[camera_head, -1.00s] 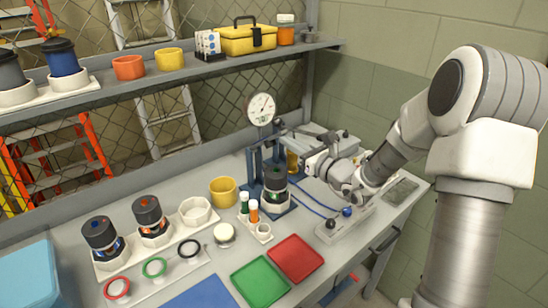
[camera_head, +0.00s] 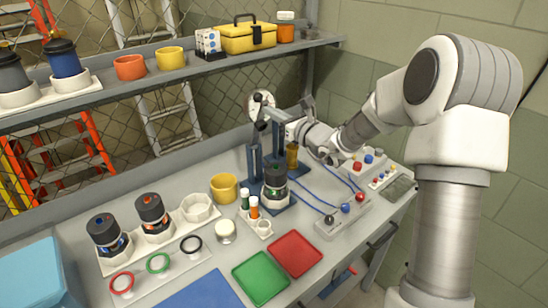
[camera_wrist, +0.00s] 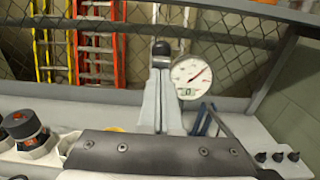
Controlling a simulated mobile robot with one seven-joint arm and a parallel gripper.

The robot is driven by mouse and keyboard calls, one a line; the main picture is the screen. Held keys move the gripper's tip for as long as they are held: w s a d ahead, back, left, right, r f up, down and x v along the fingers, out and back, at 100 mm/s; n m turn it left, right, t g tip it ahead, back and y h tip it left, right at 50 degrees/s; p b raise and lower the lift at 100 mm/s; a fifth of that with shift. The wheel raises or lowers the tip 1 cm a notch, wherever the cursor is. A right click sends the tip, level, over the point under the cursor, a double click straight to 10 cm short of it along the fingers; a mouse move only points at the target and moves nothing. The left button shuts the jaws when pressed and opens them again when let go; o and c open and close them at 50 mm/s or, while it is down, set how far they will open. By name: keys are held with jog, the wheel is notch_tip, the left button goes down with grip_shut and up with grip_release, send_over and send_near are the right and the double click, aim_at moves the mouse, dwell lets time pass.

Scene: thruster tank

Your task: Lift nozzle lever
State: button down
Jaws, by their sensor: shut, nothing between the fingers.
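The black knob of the nozzle lever (camera_head: 258,98) stands high in front of the gauge in the head view. The lever belongs to the blue test stand (camera_head: 254,162), which holds a dark cylindrical thruster (camera_head: 275,178) below. My gripper (camera_head: 268,115) reaches in from the right at the lever. In the wrist view the two pale fingers of my gripper (camera_wrist: 160,68) are together, and the black knob (camera_wrist: 160,47) shows just beyond their tips. Whether they touch the lever is hard to tell. The gauge (camera_wrist: 190,77) is right of the knob.
A shelf (camera_head: 190,72) with a yellow toolbox (camera_head: 247,38) runs behind and above the bench. A yellow cup (camera_head: 224,187), red tray (camera_head: 295,254) and green tray (camera_head: 261,278) lie nearer. Control boxes with knobs (camera_head: 343,216) are right of the stand.

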aim_at(266, 104)
jog(key=shift+w+a+r, duration=0.3)
jog(key=shift+w+a, duration=0.2)
jog(key=shift+w, duration=0.25)
jog(key=shift+w+a+r, duration=0.3)
jog(key=shift+w+a, duration=0.2)
jog(key=shift+w, duration=0.25)
jog(key=shift+b+x, duration=0.4)
jog(key=shift+x, duration=1.2)
jog(key=shift+r, duration=0.2)
jog(key=b+v, duration=0.1)
jog(key=v, duration=0.6)
jog(key=shift+b, duration=0.4)
